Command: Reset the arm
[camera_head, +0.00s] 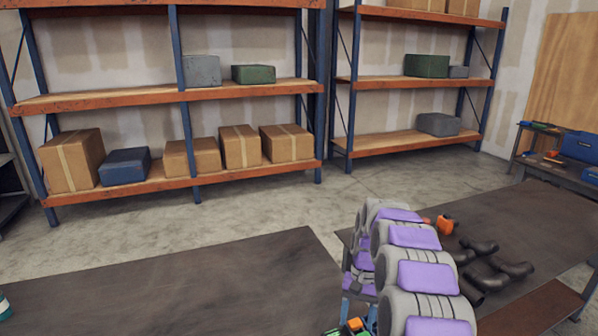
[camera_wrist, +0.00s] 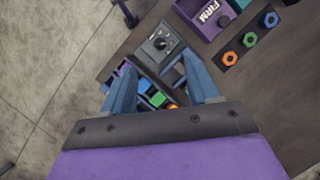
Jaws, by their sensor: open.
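My arm, grey with purple pads, rises at the lower right of the head view (camera_head: 415,265). My gripper shows in the wrist view (camera_wrist: 160,62); its two blue fingers are spread apart. Nothing is held between them. Below the fingers lie a dark box with a round knob (camera_wrist: 160,42) and an organizer with coloured parts (camera_wrist: 150,95), partly hidden by the fingers. I cannot make out the gripper in the head view.
A dark table (camera_head: 160,290) is at the lower left, its visible top mostly clear. Another table (camera_head: 545,225) at right bears dark pipe elbows (camera_head: 485,260) and an orange item (camera_head: 446,225). Shelves (camera_head: 150,100) stand behind.

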